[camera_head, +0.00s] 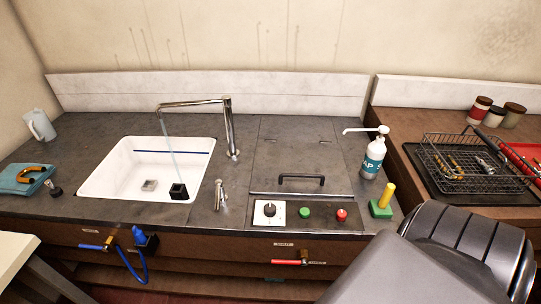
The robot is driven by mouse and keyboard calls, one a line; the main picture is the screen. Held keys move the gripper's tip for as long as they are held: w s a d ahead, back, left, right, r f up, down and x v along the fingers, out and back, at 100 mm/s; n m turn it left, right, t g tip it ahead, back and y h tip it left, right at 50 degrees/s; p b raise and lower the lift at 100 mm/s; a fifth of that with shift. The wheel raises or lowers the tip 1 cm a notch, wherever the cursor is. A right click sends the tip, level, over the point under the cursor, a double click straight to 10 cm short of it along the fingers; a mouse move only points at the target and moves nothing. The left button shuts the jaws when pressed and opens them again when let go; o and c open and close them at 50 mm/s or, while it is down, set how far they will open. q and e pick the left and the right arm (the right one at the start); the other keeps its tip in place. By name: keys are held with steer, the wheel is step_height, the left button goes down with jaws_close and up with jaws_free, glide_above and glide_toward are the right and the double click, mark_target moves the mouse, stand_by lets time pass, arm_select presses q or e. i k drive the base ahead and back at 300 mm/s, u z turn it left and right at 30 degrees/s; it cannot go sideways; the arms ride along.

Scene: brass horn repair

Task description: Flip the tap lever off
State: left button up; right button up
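A chrome tap (230,125) stands behind the right side of a white sink (100,185), its spout reaching left over the basin. A thin pale stream of water (170,146) runs down from the spout. A small chrome fitting with a lever (220,194) stands on the counter right of the sink; I cannot tell for certain that it is the tap's lever. Below the counter, a blue-handled valve (93,247) and a red-handled valve (288,262) sit on the front panel. Neither gripper shows; a grey part of my arm fills the lower right.
A hatch with a black handle (301,178) lies right of the tap, above a knob panel (269,211). A white pump bottle (373,158) and a green block with a yellow handle (382,206) stand farther right. A wire basket (470,165) is at far right.

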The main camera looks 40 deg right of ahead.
mark_target(218, 197)
steer(key=z, duration=0.75)
steer(key=k, duration=0.5)
steer(key=z, duration=1)
steer(key=i, duration=0.75)
steer(key=u, duration=1)
